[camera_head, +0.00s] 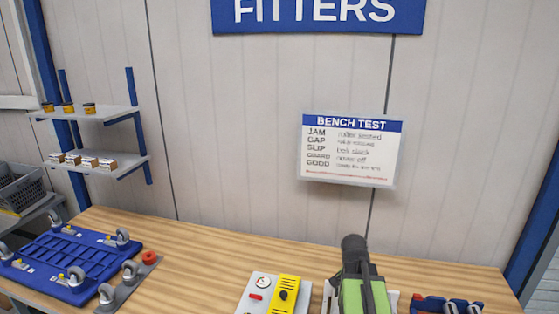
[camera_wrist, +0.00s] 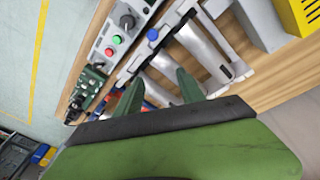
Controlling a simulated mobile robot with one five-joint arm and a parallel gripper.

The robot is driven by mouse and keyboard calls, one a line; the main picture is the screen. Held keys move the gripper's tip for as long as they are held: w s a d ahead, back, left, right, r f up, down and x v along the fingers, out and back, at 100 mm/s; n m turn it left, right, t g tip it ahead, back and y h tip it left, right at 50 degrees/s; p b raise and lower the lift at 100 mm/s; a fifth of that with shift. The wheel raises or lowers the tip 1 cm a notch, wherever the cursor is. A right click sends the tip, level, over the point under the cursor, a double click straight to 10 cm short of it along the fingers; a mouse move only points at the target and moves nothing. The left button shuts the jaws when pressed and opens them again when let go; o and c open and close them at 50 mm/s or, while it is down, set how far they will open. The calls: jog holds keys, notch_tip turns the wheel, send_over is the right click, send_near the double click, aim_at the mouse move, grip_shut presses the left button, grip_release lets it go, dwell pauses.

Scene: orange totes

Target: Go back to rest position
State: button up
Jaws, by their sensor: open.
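My gripper (camera_wrist: 158,92) shows in the wrist view with its two green fingers apart and nothing visible between them. It is over the wooden bench (camera_wrist: 272,82), near metal rollers (camera_wrist: 205,50) in a light frame. I cannot tell how far above them the fingertips are. In the head view, my green and black arm rises at the bottom edge, right of centre, and the fingertips are hidden.
A control strip (camera_wrist: 112,40) with buttons lies near the fingers, with a green device (camera_wrist: 92,80) at its end. The head view shows a gauge panel (camera_head: 258,290), yellow box (camera_head: 285,294), blue caster base (camera_head: 72,262), wall shelves (camera_head: 100,113) and bare bench (camera_head: 200,265).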

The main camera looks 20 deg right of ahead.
jog(key=w+a+n+y, duration=0.15)
jog(key=a+n, duration=0.35)
jog(key=a, duration=0.5)
jog(key=w+a+n+t, duration=0.1)
jog(key=w+a+n, duration=0.25)
jog(key=a, duration=0.65)
jog(key=w+a+n+y, duration=0.1)
jog(key=w+a+n, duration=0.1)
jog(key=a+n, duration=0.6)
notch_tip(320, 180, down, 12)
jog(key=s+a+m+b, duration=0.1)
jog(key=s+m+b, duration=0.1)
jog(key=b, duration=0.9)
jog(key=shift+s+r+m+g, duration=0.2)
jog(key=shift+s+m+g, duration=0.15)
jog(key=shift+m, duration=0.1)
jog(key=shift+c, duration=0.4)
